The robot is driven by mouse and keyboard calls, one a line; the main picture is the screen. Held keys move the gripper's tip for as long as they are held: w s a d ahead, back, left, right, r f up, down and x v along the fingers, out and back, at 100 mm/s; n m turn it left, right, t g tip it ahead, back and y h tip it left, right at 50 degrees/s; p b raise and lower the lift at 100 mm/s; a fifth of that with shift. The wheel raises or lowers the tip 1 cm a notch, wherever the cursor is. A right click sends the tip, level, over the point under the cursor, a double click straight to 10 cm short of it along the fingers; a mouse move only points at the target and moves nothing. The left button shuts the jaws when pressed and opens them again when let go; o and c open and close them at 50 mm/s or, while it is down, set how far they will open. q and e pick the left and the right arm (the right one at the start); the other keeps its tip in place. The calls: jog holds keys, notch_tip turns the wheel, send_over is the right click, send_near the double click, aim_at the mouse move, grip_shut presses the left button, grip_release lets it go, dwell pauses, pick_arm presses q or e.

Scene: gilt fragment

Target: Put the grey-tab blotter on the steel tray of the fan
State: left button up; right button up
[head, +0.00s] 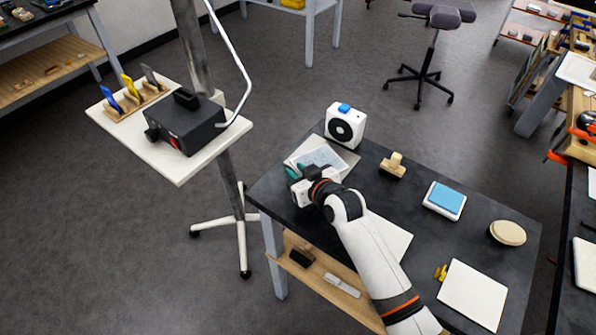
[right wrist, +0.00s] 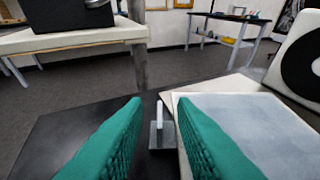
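The fan (head: 345,126) is a white box with a black round front and a blue top piece, at the back of the dark table. Its steel tray (head: 349,158) lies in front of it. A white-edged blotter with a pale grey-blue sheet (head: 318,156) lies overlapping the tray; it also shows in the right wrist view (right wrist: 245,112). A small grey tab with a pale upright post (right wrist: 160,135) stands at its left edge. My right gripper (right wrist: 150,135) is open, its teal fingers spread on either side of the tab. My left gripper is out of view.
On the dark table are a wooden block (head: 393,166), a blue-topped white pad (head: 445,200), a round beige disc (head: 508,233) and a white sheet (head: 472,293). A white stand (head: 180,165) at left holds a black device (head: 185,125) and a rack of coloured tabs.

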jog(key=shift+r, duration=0.2)
jog(key=v, duration=1.2)
jog(key=shift+c, duration=0.4)
dwell(1.5)
